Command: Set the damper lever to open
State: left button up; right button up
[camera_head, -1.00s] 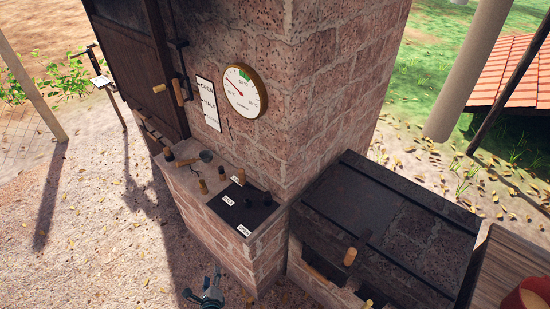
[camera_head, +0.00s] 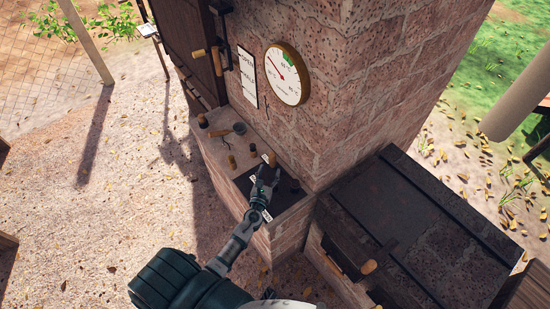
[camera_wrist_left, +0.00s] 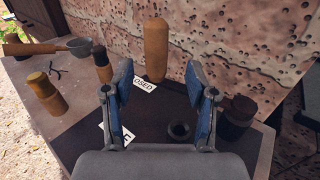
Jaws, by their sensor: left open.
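The damper lever shows as an upright wooden handle (camera_wrist_left: 155,48) beside the label ending in "OSED" (camera_wrist_left: 145,84) on the dark plate (camera_wrist_left: 80,155). In the head view the handle tip (camera_head: 272,158) shows just past my left gripper (camera_head: 267,174). The left gripper is open; in the wrist view its two blue fingers (camera_wrist_left: 160,75) stand either side of the handle's lower part, with gaps on both sides. I cannot tell if the handle is between the tips or just beyond them. Another label (camera_wrist_left: 118,135), partly hidden, lies nearer; the "OPEN" label (camera_head: 266,215) is at the plate's front end.
The brick wall (camera_wrist_left: 225,45) rises behind. A round dial (camera_head: 287,74) hangs on it. A dark-topped brick box (camera_head: 400,220) is at right.

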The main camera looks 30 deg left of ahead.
aim_at(272, 162)
pick_arm(q)
jog(key=w+a, duration=0.1)
jog(key=w, duration=0.1)
jog(key=w+a, duration=0.2)
jog(key=w, duration=0.1)
jog(key=shift+w+f, duration=0.25)
jog(key=shift+w, duration=0.1)
jog(key=shift+w+d, duration=0.1)
jog(key=shift+w, duration=0.2)
jog(key=shift+w+d+r, duration=0.1)
jog(key=shift+w+d, duration=0.05)
jog(key=shift+d, duration=0.05)
jog(key=shift+d+r, duration=0.15)
jog(key=shift+d, duration=0.25)
jog(key=shift+c, duration=0.2)
jog(key=c, duration=0.4)
jog(key=shift+a, duration=0.2)
jog(key=c, duration=0.4)
jog(key=shift+a, duration=0.2)
grip_shut()
jog(key=shift+a, duration=0.1)
jog(key=shift+d, duration=0.2)
pick_arm(e)
jog(key=shift+s+a+f, duration=0.1)
jog(key=shift+a+f, duration=0.05)
jog(key=shift+a, duration=0.3)
